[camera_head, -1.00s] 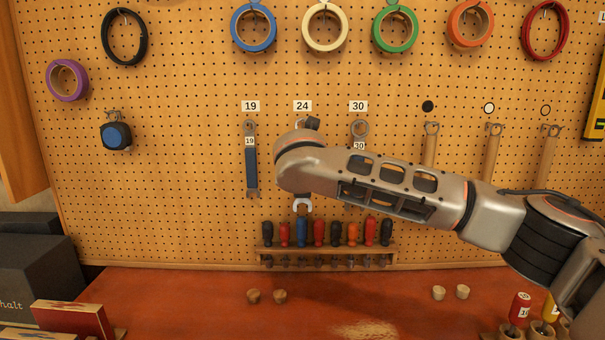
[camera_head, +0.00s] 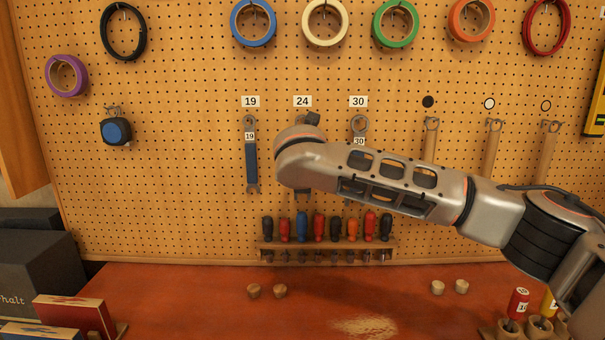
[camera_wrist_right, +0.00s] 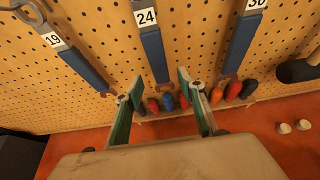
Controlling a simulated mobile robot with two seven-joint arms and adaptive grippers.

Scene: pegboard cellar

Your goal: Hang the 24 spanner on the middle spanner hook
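The 24 spanner (camera_wrist_right: 152,42) has a blue handle with a white 24 tag. In the right wrist view it lies along the pegboard between the 19 spanner (camera_wrist_right: 72,55) and the 30 spanner (camera_wrist_right: 240,38). Its upper end is out of that view, and my arm covers most of it in the head view, so its hold on the middle hook is hidden. My right gripper (camera_wrist_right: 160,77) is open, its two fingers apart on either side of the spanner's lower part, with gaps visible. The 24 label (camera_head: 302,101) is above. My left gripper is not in view.
A rack (camera_head: 330,246) of several screwdrivers is below the spanners. The 19 spanner (camera_head: 251,160) and 30 spanner (camera_head: 359,128) hang close on either side. Tape rolls hang above. The red bench (camera_head: 200,300) has small wooden pegs and open room.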

